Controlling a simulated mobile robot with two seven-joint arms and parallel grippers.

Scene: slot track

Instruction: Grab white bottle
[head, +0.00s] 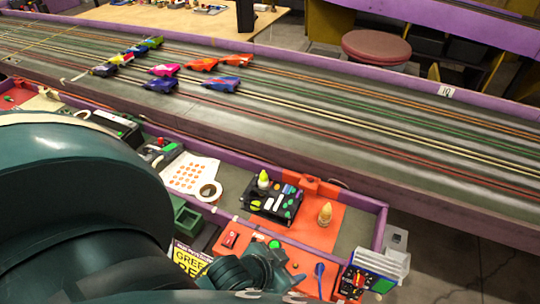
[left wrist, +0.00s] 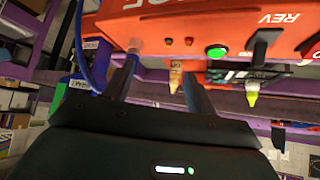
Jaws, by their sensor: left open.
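Two small bottles stand in the tray in the head view. One, pale with a yellow-green tip (head: 263,180), is at the back edge of a black case. The other, cream with an orange-yellow tip (head: 325,213), stands on the orange panel (head: 318,236). I cannot tell for sure which is the white bottle. In the left wrist view, which looks upside down, the cream bottle (left wrist: 175,77) appears between my fingers, beyond their tips; the yellow-green tip (left wrist: 252,97) is further right. My left gripper (head: 272,268) is open and empty, near the orange panel's front. My right gripper is not seen.
The black case (head: 272,198) holds several coloured items. A tape roll (head: 208,191) lies on a dotted sheet left of it. A purple rail (head: 380,228) edges the tray. A control box (head: 368,277) is at the right. Several slot cars (head: 163,70) stand on the track behind.

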